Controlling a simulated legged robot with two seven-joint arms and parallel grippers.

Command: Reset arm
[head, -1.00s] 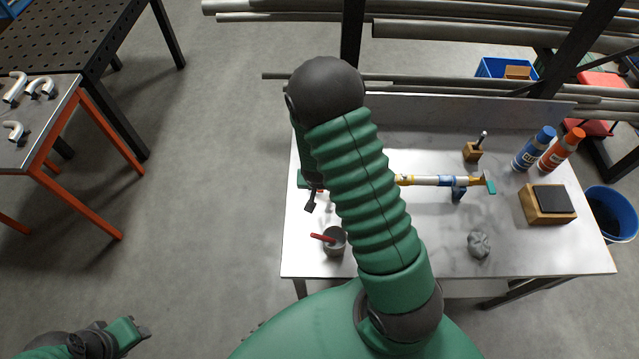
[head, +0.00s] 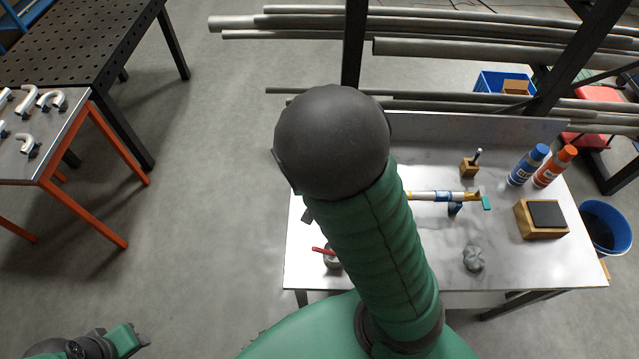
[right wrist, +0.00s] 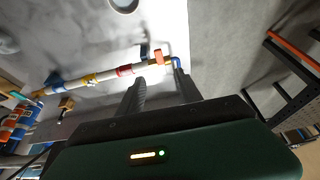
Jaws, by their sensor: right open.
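My right arm rises across the middle of the head view, its dark rounded joint (head: 332,142) and green ribbed sleeve (head: 375,235) covering part of the work table. My right gripper is hidden behind it there. In the right wrist view my right gripper (right wrist: 160,88) is open, with nothing seen between its two dark fingers. A banded pipe (right wrist: 100,78) in white, yellow, red and blue lies beyond the fingertips. My left gripper (head: 138,340) is at the bottom left corner of the head view, away from the table; its jaw state is unclear.
The metal table (head: 520,270) holds the pipe (head: 440,196), a grey lump (head: 473,257), a black-topped wooden block (head: 541,218), a blue bottle (head: 528,165), an orange bottle (head: 554,166) and a cup with a red handle (head: 322,251). Grey pipes on a rack (head: 480,48) stand behind.

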